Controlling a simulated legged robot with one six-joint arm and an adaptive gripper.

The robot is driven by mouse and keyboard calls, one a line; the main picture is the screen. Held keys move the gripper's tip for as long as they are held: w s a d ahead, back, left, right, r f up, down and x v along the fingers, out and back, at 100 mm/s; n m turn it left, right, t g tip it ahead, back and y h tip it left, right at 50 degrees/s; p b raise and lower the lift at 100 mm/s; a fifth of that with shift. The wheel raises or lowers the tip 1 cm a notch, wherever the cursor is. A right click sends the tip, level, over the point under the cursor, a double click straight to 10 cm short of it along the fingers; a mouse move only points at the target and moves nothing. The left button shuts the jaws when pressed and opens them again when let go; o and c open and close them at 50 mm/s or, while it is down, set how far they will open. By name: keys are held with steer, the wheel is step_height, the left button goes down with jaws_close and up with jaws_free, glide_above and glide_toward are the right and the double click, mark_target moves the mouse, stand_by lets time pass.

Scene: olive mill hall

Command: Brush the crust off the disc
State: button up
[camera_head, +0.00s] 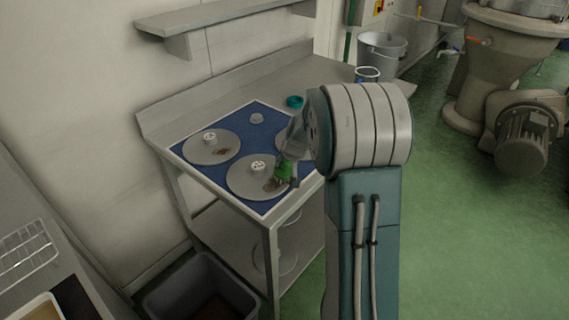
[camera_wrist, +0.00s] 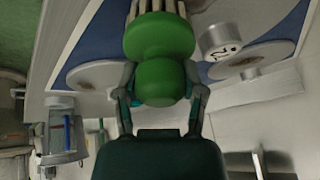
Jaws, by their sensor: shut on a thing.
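My gripper (camera_head: 288,158) is shut on a green brush (camera_head: 283,172). In the wrist view, its fingers (camera_wrist: 160,92) clasp the round green handle (camera_wrist: 160,40), with pale bristles at the top edge. The brush is at the right part of the front grey disc (camera_head: 246,172), beside a brown crust patch (camera_head: 272,185) that it partly hides. I cannot tell whether the bristles touch the disc. A second disc (camera_head: 200,150) at left also has a brown patch.
The discs lie on a blue mat (camera_head: 232,125) on a steel table (camera_head: 163,130). A wall shelf (camera_head: 220,14) hangs above. A grey bin (camera_head: 200,290) stands below in front.

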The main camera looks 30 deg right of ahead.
steer(key=shift+s+a+f, duration=0.1)
steer(key=shift+s+a, duration=0.15)
steer(key=shift+a, duration=0.45)
steer(key=shift+s+a, duration=0.2)
steer(key=shift+a, duration=0.5)
steer(key=shift+s+a+f, duration=0.1)
steer(key=shift+s+a, duration=0.15)
steer(key=shift+a, duration=0.45)
steer(key=shift+s+a+r, duration=0.1)
steer(key=shift+s+a, duration=0.15)
steer(key=shift+a, duration=0.55)
steer(key=shift+s+a, duration=0.25)
steer(key=shift+a, duration=0.5)
steer(key=shift+r, duration=0.1)
step_height(320, 180, up, 6)
steer(key=s, duration=0.1)
steer(key=shift+d, duration=0.25)
steer(key=shift+s, duration=0.1)
steer(key=r, duration=0.2)
steer(key=shift+s+d+r, duration=0.1)
steer(key=shift+s+r, duration=0.25)
steer(key=shift+r, duration=0.05)
steer(key=shift+s, duration=0.1)
